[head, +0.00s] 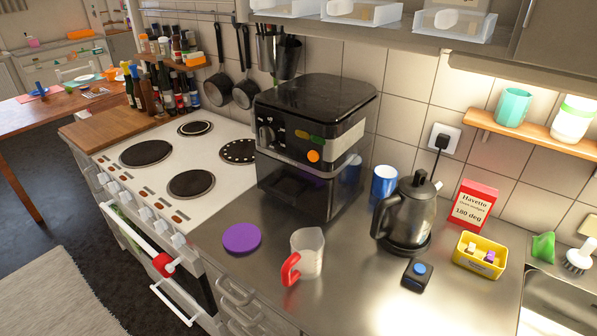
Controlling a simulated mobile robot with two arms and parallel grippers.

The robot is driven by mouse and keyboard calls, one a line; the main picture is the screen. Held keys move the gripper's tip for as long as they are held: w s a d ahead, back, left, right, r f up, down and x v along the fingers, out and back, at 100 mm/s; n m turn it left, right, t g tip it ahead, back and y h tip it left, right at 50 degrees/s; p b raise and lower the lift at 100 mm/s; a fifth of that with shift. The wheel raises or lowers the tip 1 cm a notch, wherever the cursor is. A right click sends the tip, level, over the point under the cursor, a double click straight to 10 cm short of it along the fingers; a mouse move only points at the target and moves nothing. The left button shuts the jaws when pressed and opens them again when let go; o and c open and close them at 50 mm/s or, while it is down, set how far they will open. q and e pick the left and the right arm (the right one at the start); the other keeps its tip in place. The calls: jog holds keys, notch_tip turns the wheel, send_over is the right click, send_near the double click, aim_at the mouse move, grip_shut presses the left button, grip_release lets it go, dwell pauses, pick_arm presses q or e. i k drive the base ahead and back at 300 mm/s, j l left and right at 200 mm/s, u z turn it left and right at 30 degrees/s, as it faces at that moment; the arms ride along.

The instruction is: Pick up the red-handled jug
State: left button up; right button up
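The red-handled jug (309,252) is a clear measuring jug standing upright on the steel counter (345,290), near its front edge. Its red handle (290,270) points toward the front left. Nothing is touching the jug, and I cannot make out any contents. Neither of my grippers shows in the head view.
A purple disc (242,238) lies left of the jug. A black air fryer (312,140) stands behind it. A kettle (406,212), a blue cup (384,185), a black block with a blue button (417,274) and a yellow box (480,257) are to its right. The stove (170,165) is left.

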aim_at(305, 262)
jog(key=k+l+z, duration=0.1)
jog(key=l, duration=0.2)
jog(key=k+l+z, duration=0.1)
jog(key=l, duration=0.25)
jog(key=k+l+z, duration=0.1)
jog(key=l, duration=0.25)
jog(key=k+l+z, duration=0.1)
jog(key=l, duration=0.25)
jog(key=k+l+z, duration=0.1)
jog(key=l, duration=0.25)
jog(key=k, duration=0.1)
